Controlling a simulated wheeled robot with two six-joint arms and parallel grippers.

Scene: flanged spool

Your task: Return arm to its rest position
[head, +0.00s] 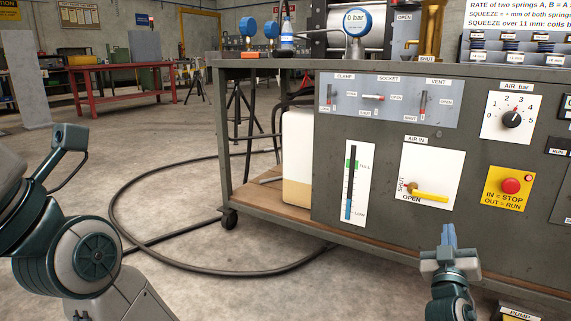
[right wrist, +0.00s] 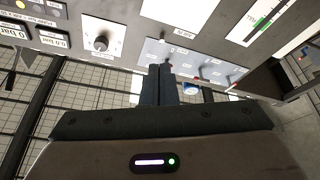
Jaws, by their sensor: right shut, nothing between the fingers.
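My right gripper (head: 449,236) is low in front of the panel of the grey test bench (head: 385,240), below the yellow AIR IN handle (head: 430,196) in the picture. Its blue fingers are together with nothing between them. In the right wrist view the dark fingers (right wrist: 157,86) also show side by side, pointing toward the panel. I cannot tell the exact gap to the panel, but no contact shows. My left arm comes in at the left edge of the head view; its gripper does not show.
The panel carries an AIR bar knob (head: 511,119), a red stop button (head: 510,186) and small CLAMP, SOCKET and VENT levers (head: 373,97). A black hose (head: 190,268) loops over the floor. A red table (head: 115,70) stands far back. The floor at left is mostly open.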

